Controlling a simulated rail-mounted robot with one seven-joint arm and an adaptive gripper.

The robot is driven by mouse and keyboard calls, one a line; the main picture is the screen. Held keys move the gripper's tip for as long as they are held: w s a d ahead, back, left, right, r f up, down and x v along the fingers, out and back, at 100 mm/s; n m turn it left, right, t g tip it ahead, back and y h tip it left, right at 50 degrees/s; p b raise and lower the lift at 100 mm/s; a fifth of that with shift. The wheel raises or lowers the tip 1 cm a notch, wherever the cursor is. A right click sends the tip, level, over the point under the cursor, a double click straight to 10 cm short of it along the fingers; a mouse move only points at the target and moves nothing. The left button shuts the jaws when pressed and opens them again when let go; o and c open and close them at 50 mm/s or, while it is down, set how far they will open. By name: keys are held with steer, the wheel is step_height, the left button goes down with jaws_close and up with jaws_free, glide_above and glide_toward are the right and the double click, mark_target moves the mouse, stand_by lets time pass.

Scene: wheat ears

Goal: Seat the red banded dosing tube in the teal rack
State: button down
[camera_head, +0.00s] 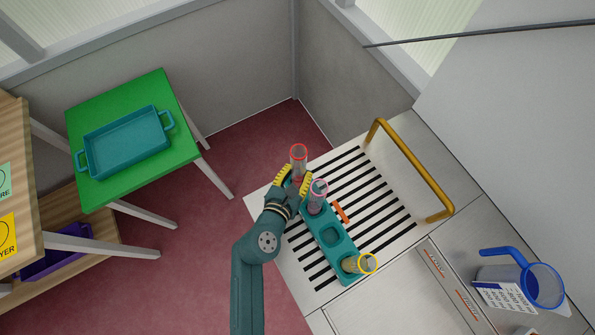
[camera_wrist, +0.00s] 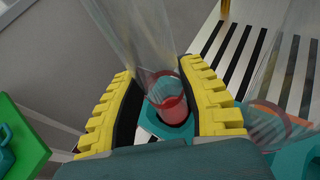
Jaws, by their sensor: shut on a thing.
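The red banded dosing tube (camera_head: 298,158) is clear, with a red rim in the head view. My gripper (camera_head: 292,186) is shut on it, with yellow fingers on both sides. In the wrist view the tube (camera_wrist: 150,50) stands between the fingers (camera_wrist: 168,105), with red at its lower end. The teal rack (camera_head: 345,250) lies on the slatted worktop. Its teal edge (camera_wrist: 152,123) shows around the tube's lower end; I cannot tell how deep the tube sits. A pink-rimmed tube (camera_head: 318,196) and a yellow-rimmed tube (camera_head: 358,264) stand in the rack, with an empty square socket between them.
An orange strip (camera_head: 340,212) lies beside the rack. A mustard handrail (camera_head: 412,170) arches over the worktop's far side. A blue-handled jug (camera_head: 525,283) stands at right. A green table (camera_head: 100,115) with a teal tray (camera_head: 125,145) is at left.

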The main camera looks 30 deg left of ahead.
steer(key=shift+f+b, duration=0.6)
steer(key=shift+f, duration=0.25)
steer(key=c, duration=0.6)
jaws_free()
steer(key=v, duration=1.2)
steer(key=shift+r, duration=0.1)
